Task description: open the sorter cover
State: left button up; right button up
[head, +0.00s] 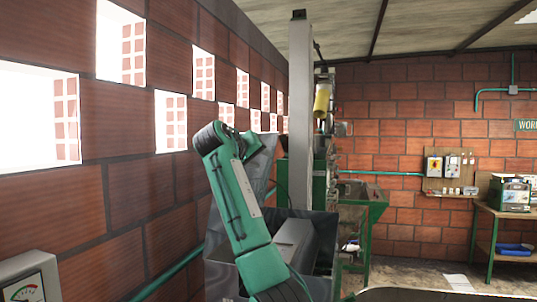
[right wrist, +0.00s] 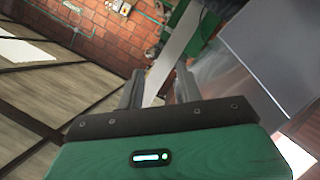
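A grey metal machine with sloping sheet sides (head: 318,226) stands ahead in the head view, partly behind my right arm. I cannot tell for sure which of its panels is the sorter cover. Grey metal panels (right wrist: 275,45) also fill the upper right of the right wrist view. My right gripper (right wrist: 160,84) shows in the right wrist view with its two dark fingers apart and nothing visibly held. A pale grey post (right wrist: 178,58) shows beyond and between the fingers. In the head view my raised green right arm hides much of the machine's left side. My left gripper is not in view.
A tall grey post (head: 301,110) rises behind the machine. A brick wall (head: 130,150) runs close along the left. A gauge box (head: 30,282) is at lower left. A green machine (head: 368,200) and a workbench (head: 510,215) stand farther back, with open floor between them.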

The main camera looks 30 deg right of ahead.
jog(key=p+x, duration=0.2)
jog(key=x, duration=0.3)
jog(key=shift+w+d+f, duration=0.1)
jog(key=shift+d+f, duration=0.05)
jog(key=shift+d, duration=0.15)
jog(key=shift+a, duration=0.1)
jog(key=c, duration=0.7)
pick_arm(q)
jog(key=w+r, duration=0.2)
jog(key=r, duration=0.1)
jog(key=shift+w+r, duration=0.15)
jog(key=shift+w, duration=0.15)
pick_arm(e)
grip_shut()
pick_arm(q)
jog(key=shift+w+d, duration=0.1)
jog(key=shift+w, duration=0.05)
pick_arm(e)
jog(key=o, duration=0.7)
grip_release()
